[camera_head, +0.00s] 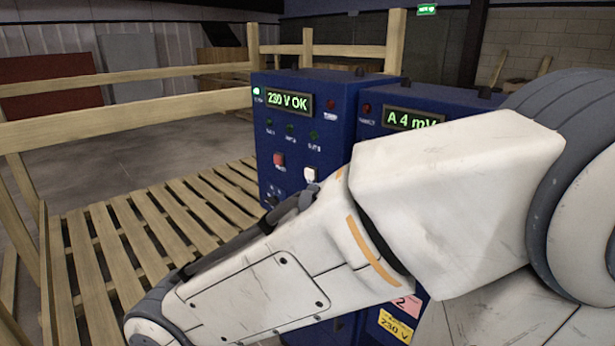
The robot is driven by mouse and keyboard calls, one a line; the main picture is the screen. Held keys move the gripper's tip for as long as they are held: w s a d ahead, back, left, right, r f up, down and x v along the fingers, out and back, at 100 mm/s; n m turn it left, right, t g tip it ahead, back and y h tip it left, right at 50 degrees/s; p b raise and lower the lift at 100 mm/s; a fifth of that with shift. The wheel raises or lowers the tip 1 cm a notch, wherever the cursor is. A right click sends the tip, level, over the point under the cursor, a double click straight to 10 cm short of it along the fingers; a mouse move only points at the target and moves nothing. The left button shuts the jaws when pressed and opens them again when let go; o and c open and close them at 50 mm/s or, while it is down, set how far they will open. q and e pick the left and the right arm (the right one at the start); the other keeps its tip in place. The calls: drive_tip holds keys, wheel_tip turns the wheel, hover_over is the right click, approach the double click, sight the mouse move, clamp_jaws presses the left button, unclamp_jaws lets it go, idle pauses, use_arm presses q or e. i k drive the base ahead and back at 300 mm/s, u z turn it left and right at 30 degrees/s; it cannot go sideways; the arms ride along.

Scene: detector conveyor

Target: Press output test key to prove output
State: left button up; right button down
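A blue cabinet (262,140) stands beyond the slatted deck, its green display (289,102) reading "230 V OK". A red key (279,159) and a white key (310,174) sit low on its front; their labels are too small to read. My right arm crosses in front from the right and hides the lower front. A dark, slender part of mine, perhaps the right gripper (308,192), ends just below the white key. I cannot tell whether it touches the key, and its fingers are not clear. My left gripper is not in view.
A second blue cabinet beside it has a display (411,118) reading "A 4 mV" and is mostly covered by my arm. A slatted wooden deck (150,238) and wooden rails (130,113) lie to the left. A yellow "230 V" label (394,326) shows below my arm.

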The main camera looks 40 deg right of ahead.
sight(309, 173)
drive_tip(key=u, duration=1.25)
drive_tip(key=i, duration=1.05)
drive_tip(key=z, duration=2.9)
